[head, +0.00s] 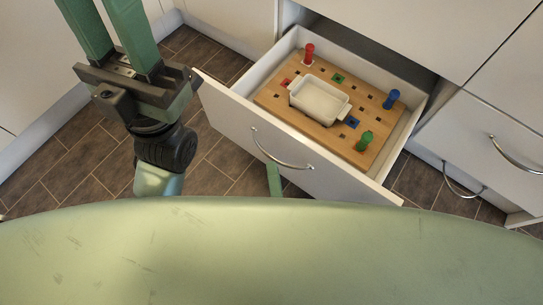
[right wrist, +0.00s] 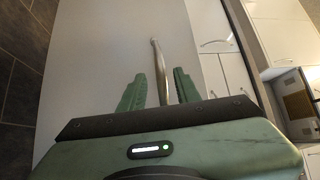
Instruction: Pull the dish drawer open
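The dish drawer (head: 225,120) stands well out of the cabinet. It holds a white rectangular dish (head: 320,98) on a wooden pegboard (head: 270,95). Its curved metal handle (head: 290,165) is on the white front; it also shows in the right wrist view (right wrist: 160,65). My right gripper (right wrist: 160,85) is around the handle, with a finger on each side and visible gaps between. In the head view only a green finger of it shows at the handle; my body hides the rest. My left gripper (head: 103,30) is empty with fingers apart, at upper left; its tips are cut off.
Red, blue and green pegs (head: 365,140) stand on the board around the dish. Closed white drawers with curved handles (head: 515,155) are at right. White cabinet fronts (head: 235,25) stand at the back and left. Tiled floor (head: 60,155) lies clear left of the drawer.

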